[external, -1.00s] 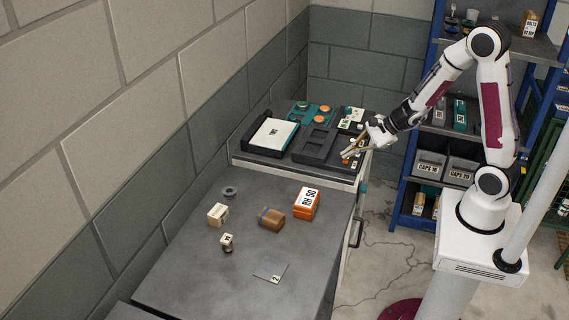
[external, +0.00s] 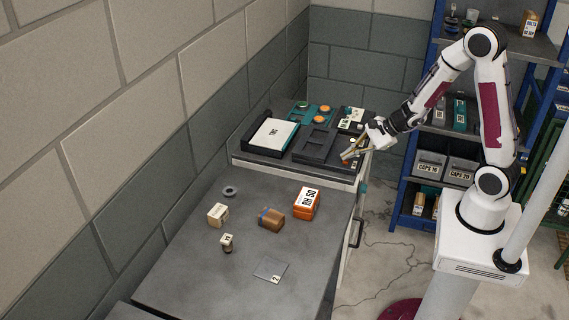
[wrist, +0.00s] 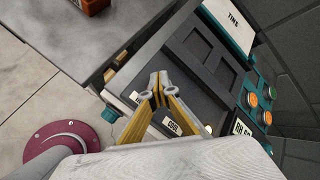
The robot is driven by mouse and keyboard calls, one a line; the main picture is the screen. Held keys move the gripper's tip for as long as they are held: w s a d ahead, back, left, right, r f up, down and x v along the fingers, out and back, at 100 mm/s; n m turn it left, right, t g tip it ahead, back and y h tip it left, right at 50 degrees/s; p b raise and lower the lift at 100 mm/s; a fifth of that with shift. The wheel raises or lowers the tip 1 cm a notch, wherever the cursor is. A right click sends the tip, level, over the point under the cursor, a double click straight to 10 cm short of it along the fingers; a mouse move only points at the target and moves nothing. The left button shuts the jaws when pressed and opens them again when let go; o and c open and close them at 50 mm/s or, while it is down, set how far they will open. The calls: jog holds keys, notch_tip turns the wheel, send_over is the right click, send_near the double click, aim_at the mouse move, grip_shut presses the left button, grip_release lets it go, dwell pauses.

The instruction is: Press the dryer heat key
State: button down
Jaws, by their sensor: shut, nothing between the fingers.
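My gripper (external: 345,157) is shut and empty, its yellow fingers angled down over the front right of the raised bench section. In the wrist view the closed fingertips (wrist: 157,80) are over a dark panel (wrist: 195,99). A white label reading COOL (wrist: 174,127) lies beside the fingers on that panel. Another pale label (wrist: 138,97) is partly hidden behind the fingers. No label reading heat is legible, and the fingers may cover the key. I cannot tell whether the tips touch the panel.
A dark recessed tray (external: 316,143), a white-topped TINS box (external: 271,133) and a teal plate with orange round parts (external: 321,107) are close to the panel. The lower bench holds an orange box (external: 306,203), a brown box (external: 271,219) and small items. Blue shelving (external: 438,130) stands behind.

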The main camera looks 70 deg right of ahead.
aim_at(348, 161)
jog(key=shift+r, duration=0.1)
dwell(0.4)
jog(key=shift+r, duration=0.75)
jog(key=shift+r, duration=0.1)
jog(key=shift+r, duration=2.9)
